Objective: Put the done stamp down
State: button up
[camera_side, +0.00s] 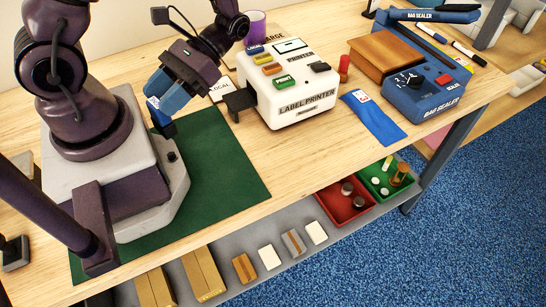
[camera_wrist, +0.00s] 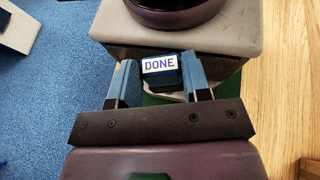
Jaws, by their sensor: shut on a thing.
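The done stamp is a small blue block with a white label reading DONE (camera_wrist: 160,65), held between the two blue fingers of my gripper (camera_wrist: 160,82) in the wrist view. In the side view my gripper (camera_side: 166,103) points down and left, close to my own base. The stamp's dark blue body (camera_side: 163,122) sticks out below the fingertips, tilted. It appears held above the green mat (camera_side: 220,165), near its back edge. The underside of the stamp is hidden.
A white label printer (camera_side: 290,95) stands right of the mat, its dark tray towards my gripper. A blue pouch (camera_side: 372,118) and bag sealer (camera_side: 425,85) are farther right. The mat's right part is clear.

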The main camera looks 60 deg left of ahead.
jog(key=w+d+r+n+t+h, duration=0.2)
jog(key=w+d+n+t+h, duration=0.15)
jog(key=w+n+t, duration=0.55)
jog(key=w+d+r+n+t+h, duration=0.25)
jog(key=w+n+t+h, duration=0.3)
jog(key=n+t, duration=0.4)
jog(key=shift+n+g, duration=0.25)
jog(key=shift+n, duration=0.1)
jog(key=shift+w+d+f, duration=0.1)
jog(key=shift+w+f, duration=0.15)
jog(key=shift+f, duration=2.4)
jog(key=shift+w+d+f, duration=0.1)
jog(key=shift+w+f, duration=0.1)
jog(key=shift+f, duration=2.4)
jog(key=shift+w+f, duration=0.25)
jog(key=shift+f, duration=2.4)
jog(key=shift+f, duration=0.15)
jog(key=o, duration=0.9)
